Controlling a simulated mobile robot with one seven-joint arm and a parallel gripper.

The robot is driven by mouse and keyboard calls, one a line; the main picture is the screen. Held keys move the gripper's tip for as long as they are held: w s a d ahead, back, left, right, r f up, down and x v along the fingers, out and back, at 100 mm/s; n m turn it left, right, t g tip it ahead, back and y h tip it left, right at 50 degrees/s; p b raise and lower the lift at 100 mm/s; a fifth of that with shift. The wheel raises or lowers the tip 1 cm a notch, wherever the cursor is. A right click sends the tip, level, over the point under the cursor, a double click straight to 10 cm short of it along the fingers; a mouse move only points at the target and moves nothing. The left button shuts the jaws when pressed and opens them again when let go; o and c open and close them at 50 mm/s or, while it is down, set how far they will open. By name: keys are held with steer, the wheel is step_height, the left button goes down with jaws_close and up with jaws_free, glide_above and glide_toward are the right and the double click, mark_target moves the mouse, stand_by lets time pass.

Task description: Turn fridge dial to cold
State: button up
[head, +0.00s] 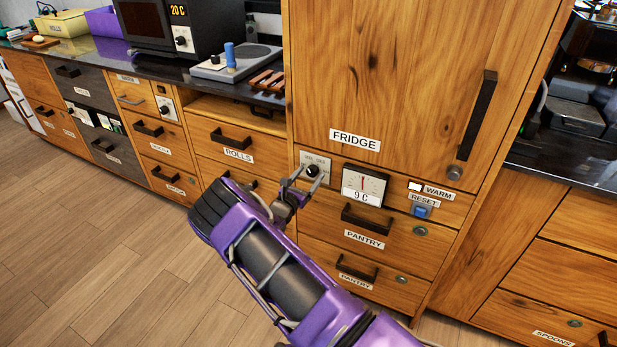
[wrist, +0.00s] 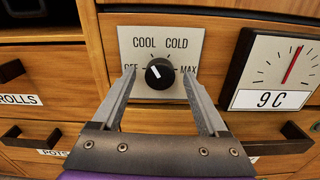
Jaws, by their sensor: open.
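The fridge dial (wrist: 159,73) is a round black knob with a white pointer line on a pale plate (wrist: 190,42) marked OFF, COOL, COLD and MAX. Its pointer tilts up and to the left, toward COOL. In the head view the dial (head: 312,171) sits under the FRIDGE label, left of the gauge. My gripper (wrist: 162,84) is open, with one finger on each side of the knob and a gap to it in the picture. Whether a finger touches it cannot be told. It also shows in the head view (head: 300,180). The gauge (head: 363,186) reads 9 C.
Right of the gauge are a WARM lamp (head: 415,187) and a blue RESET button (head: 421,211). The fridge door (head: 400,75) above is shut. PANTRY drawers (head: 365,222) lie below, with protruding handles. Another knob (head: 163,109) is on the cabinets to the left.

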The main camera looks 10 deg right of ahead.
jaws_close()
steer(key=shift+m, duration=0.3)
steer(key=m+b, duration=0.1)
steer(key=m, duration=0.4)
steer(key=shift+f+m+b, duration=0.1)
steer(key=shift+m+b, duration=0.2)
steer(key=m+b, duration=0.1)
steer(key=m, duration=0.4)
steer(key=shift+m, duration=0.4)
stand_by(0.4)
jaws_free()
